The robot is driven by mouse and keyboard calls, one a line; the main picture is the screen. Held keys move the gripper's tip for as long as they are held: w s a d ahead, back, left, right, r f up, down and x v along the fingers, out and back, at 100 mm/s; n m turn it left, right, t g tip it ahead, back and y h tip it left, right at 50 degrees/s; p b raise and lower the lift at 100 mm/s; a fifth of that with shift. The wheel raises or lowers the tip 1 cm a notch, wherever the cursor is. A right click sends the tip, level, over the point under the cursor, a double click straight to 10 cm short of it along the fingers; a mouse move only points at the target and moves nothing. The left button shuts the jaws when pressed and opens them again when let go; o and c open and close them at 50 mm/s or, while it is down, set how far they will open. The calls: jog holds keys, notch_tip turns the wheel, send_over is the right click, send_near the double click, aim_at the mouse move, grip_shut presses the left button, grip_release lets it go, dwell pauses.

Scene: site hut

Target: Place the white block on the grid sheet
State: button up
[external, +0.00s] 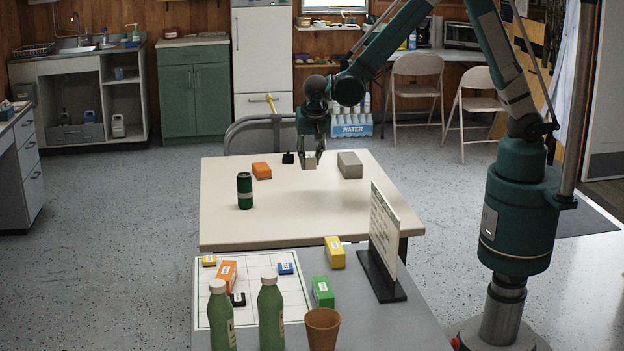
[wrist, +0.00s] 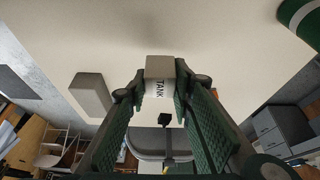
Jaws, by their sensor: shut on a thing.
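The white block (external: 310,161) is between the fingers of my gripper (external: 311,156), over the far part of the cream table; I cannot tell whether it touches the tabletop. In the wrist view the block (wrist: 160,70) shows a label reading "TANK", and my gripper (wrist: 158,92) is shut on its sides. The grid sheet (external: 257,266) lies on the grey table in the foreground, apart from my gripper.
The cream table (external: 300,215) also holds a green can (external: 245,190), an orange block (external: 262,171), a black block (external: 288,158) and a grey block (external: 350,165). Green bottles (external: 270,315), a brown cup (external: 322,328) and an upright sign (external: 384,235) stand around the sheet.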

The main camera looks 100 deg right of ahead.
jog(key=w+a+n+t, duration=0.1)
jog(key=w+a, duration=0.4)
jog(key=a, duration=0.5)
jog(key=w+a+n, duration=0.2)
jog(key=w+a, duration=0.3)
jog(key=a, duration=0.5)
jog(key=w+a+n+t, duration=0.1)
jog(key=w+a, duration=0.4)
jog(key=a, duration=0.5)
jog(key=a+n+t+y+p, duration=0.1)
jog(key=a+n, duration=0.3)
jog(key=a, duration=3.2)
jog(key=shift+w+n, duration=0.25)
jog(key=shift+n, duration=0.15)
jog(key=shift+r, duration=0.1)
jog(key=shift+f+b, duration=0.4)
jog(key=shift+f, duration=2.7)
jog(key=shift+f+b, duration=0.35)
jog(key=shift+f, duration=1.55)
